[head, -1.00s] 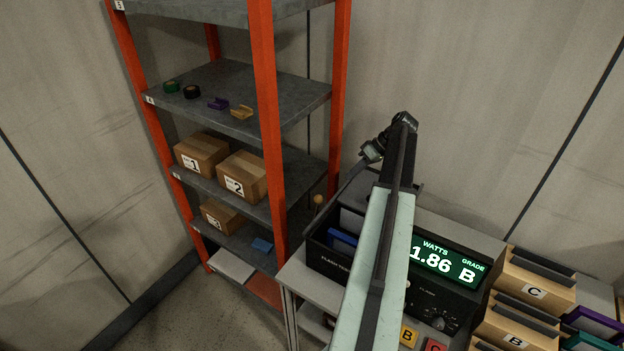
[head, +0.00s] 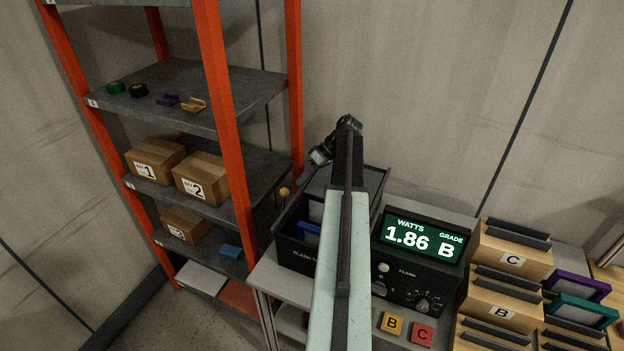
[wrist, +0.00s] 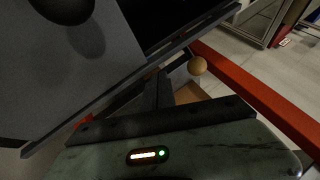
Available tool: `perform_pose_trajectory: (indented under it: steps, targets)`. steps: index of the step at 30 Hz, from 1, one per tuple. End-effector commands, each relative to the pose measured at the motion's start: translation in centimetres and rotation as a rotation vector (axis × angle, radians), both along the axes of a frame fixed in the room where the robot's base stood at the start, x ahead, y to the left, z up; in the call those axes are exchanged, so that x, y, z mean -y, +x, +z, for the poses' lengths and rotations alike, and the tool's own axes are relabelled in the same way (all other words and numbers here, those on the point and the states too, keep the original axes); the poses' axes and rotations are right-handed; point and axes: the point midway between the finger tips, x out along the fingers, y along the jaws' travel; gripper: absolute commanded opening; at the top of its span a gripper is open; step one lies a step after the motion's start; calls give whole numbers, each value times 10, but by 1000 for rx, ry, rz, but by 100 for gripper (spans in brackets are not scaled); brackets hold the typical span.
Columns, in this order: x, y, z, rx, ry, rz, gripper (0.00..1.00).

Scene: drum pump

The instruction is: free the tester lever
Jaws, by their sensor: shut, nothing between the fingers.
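The flash tester is a black open-topped box (head: 297,256) with a lit display (head: 424,238) reading 1.86 watts, grade B. Its lever seems to be the thin rod with a tan ball knob (head: 285,192) at the box's left side, near the shelf post. The knob also shows in the wrist view (wrist: 197,66). My gripper (head: 312,172) is above the box, right of the knob and angled down towards it. In the wrist view its dark fingers (wrist: 162,80) are shut and empty, apart from the knob. The lever's lower end is hidden.
An orange-posted shelf (head: 217,120) with cardboard boxes stands close left of the lever. My arm covers part of the tester. Labelled bins B (head: 501,312) and C (head: 512,260) stand at right, with yellow (head: 391,323) and red (head: 422,334) blocks before the display.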

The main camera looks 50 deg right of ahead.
Motion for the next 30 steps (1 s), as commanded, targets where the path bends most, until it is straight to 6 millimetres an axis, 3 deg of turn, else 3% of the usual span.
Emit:
perform_pose_trajectory:
  steps: [3, 7, 23, 30]
  targets:
    - [-23, 0, 4, 0, 0, 0, 0]
    - [-35, 2, 5, 0, 0, 1, 0]
    - [-41, 3, 6, 2, -7, 1, 0]
    - [-57, -2, 15, 21, -84, 2, 0]
